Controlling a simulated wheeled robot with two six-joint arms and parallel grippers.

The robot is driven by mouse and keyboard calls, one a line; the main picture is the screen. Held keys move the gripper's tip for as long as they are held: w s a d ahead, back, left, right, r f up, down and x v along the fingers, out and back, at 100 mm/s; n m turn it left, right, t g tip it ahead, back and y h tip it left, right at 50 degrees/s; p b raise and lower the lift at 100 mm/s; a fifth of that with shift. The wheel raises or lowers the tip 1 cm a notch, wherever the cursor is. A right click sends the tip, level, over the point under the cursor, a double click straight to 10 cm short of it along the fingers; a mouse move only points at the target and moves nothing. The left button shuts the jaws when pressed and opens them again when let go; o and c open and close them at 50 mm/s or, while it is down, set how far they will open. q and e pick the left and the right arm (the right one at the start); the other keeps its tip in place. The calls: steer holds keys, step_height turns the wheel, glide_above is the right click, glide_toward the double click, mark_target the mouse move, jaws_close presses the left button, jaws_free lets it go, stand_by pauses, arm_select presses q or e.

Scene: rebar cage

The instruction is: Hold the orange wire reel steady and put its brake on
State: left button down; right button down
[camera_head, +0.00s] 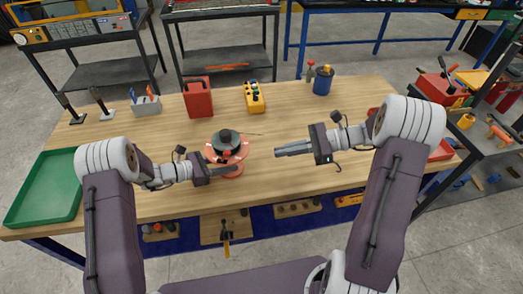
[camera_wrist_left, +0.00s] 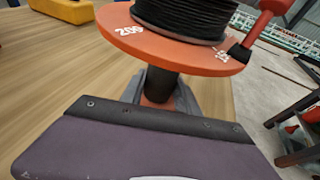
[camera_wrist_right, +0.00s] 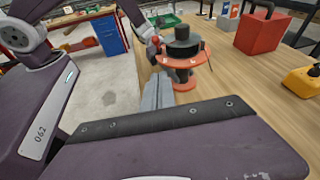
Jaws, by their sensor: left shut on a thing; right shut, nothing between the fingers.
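The orange wire reel (camera_head: 227,150) stands upright on the wooden table, with dark wire wound on it above an orange flange. In the left wrist view the flange (camera_wrist_left: 122,28) carries white markings, and an orange knob on a black stub (camera_wrist_left: 262,18) rises at its right edge. My left gripper (camera_head: 212,170) is shut on the reel's post below the flange; the fingers are partly hidden behind it. My right gripper (camera_head: 277,152) is shut and empty, to the right of the reel and apart from it. The reel also shows in the right wrist view (camera_wrist_right: 184,62).
A green tray (camera_head: 45,190) lies at the table's left end. A red box (camera_head: 198,98), a yellow control box (camera_head: 254,98) and a blue cup (camera_head: 323,82) stand along the back. The table in front of my right gripper is clear.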

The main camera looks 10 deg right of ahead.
arm_select(q)
steer(key=shift+s, duration=0.1)
arm_select(e)
glide_toward(225, 156)
step_height(225, 156, down, 5)
steer(key=w+a, duration=0.1)
steer(key=a, duration=0.1)
steer(key=a+r, duration=0.1)
steer(key=w+a, duration=0.1)
steer(key=shift+a+r, duration=0.25)
steer(key=shift+r, duration=0.15)
